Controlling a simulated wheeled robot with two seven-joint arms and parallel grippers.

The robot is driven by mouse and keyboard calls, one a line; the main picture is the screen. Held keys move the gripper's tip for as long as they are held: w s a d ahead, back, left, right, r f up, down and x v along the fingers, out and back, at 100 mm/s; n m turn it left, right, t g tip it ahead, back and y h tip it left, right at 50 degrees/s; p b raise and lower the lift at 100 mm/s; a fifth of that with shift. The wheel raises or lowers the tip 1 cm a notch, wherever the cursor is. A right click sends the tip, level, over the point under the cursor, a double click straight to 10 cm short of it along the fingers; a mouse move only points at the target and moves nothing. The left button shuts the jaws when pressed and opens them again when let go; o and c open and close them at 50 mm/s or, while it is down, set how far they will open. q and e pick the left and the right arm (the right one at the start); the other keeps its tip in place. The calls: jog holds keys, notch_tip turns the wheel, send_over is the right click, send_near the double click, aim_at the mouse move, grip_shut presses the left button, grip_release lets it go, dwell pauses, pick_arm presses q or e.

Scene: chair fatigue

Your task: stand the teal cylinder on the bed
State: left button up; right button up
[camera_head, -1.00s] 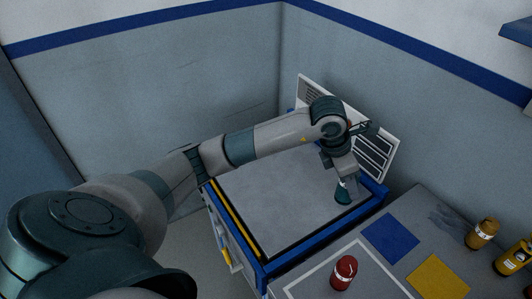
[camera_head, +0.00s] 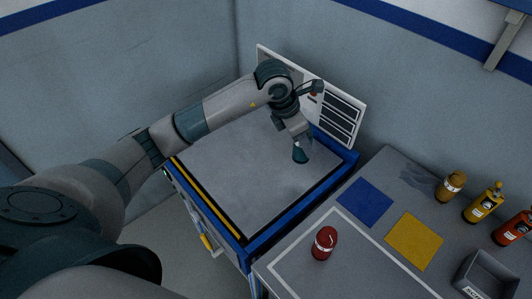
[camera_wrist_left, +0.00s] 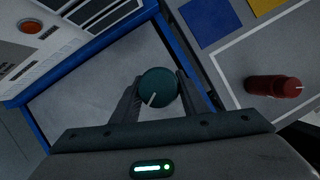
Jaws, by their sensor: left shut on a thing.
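The teal cylinder (camera_head: 300,156) is at the right part of the grey bed (camera_head: 235,190), which has a blue frame. My left gripper (camera_head: 298,147) comes down over it from above and is shut on it. In the left wrist view the round teal top of the cylinder (camera_wrist_left: 158,88) sits between the two fingers (camera_wrist_left: 157,95), with the bed (camera_wrist_left: 95,85) beneath. The cylinder looks about upright. I cannot tell whether its base touches the bed. My right gripper is not in view.
A white panel with dark slots (camera_head: 335,112) stands behind the bed. On the grey table at right are a red cylinder (camera_head: 324,243), a blue square (camera_head: 365,202), a yellow square (camera_head: 413,241), a brown cylinder (camera_head: 451,186), yellow and orange bottles (camera_head: 483,203) and a grey bin (camera_head: 487,276).

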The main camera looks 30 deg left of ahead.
pick_arm(q)
jog(key=a+f+b, duration=0.3)
jog(key=a+f, duration=0.2)
jog(key=a, duration=0.4)
jog(key=shift+s+a+f, duration=0.25)
jog(key=shift+s+f, duration=0.05)
jog(key=shift+s, duration=0.05)
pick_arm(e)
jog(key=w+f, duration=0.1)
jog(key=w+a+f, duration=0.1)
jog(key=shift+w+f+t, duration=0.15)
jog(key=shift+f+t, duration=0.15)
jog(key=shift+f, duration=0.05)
